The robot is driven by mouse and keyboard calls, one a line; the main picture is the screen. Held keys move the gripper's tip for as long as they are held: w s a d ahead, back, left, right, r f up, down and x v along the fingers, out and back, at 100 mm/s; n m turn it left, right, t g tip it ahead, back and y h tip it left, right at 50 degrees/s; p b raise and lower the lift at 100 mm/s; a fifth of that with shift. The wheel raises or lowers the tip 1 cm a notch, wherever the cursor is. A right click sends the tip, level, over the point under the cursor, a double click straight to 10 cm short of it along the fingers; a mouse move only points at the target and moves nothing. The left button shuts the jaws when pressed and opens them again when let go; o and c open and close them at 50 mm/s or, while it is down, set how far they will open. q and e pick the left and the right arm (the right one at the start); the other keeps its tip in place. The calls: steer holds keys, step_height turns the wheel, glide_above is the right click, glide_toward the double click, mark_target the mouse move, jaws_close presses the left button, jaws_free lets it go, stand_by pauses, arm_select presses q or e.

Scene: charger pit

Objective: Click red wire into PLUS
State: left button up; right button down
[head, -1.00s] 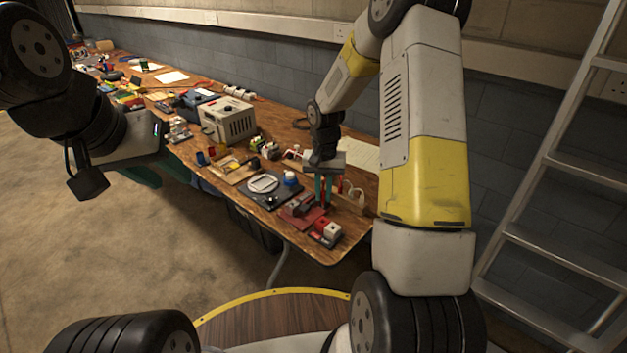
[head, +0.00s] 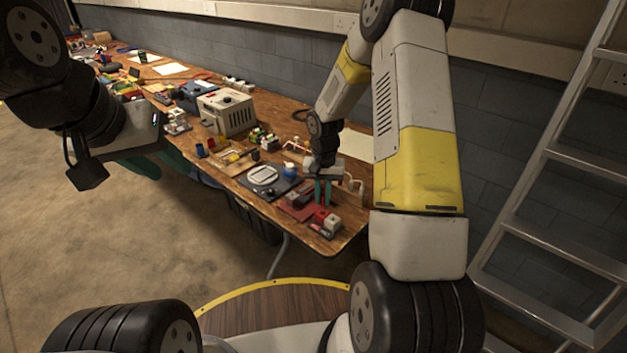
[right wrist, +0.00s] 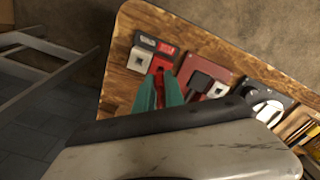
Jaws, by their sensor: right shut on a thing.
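My right gripper (head: 323,192) has green fingers pointing down over the near right end of the bench. In the right wrist view the fingers (right wrist: 159,92) are closed on a thin red piece, which looks like the red wire (right wrist: 159,88). The block's red part also shows in the head view (head: 321,217). I cannot read a PLUS mark or tell if the wire touches the terminal. My left gripper (head: 148,164) is off the bench, partly hidden by its arm.
A maroon plate (right wrist: 212,60) with dark and white parts lies beside the block. A dark mat (head: 270,194) with a white ring is farther left, and a beige box (head: 226,113) stands behind. The bench edge is close; a ladder (head: 560,157) stands at right.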

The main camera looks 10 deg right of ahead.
mark_target(323, 204)
steer(key=shift+f, duration=1.6)
stand_by(0.5)
steer(key=c, duration=1.9)
jaws_free()
steer(key=shift+c, duration=0.2)
jaws_close()
steer(key=shift+f, duration=0.2)
steer(key=o, duration=0.6)
jaws_free()
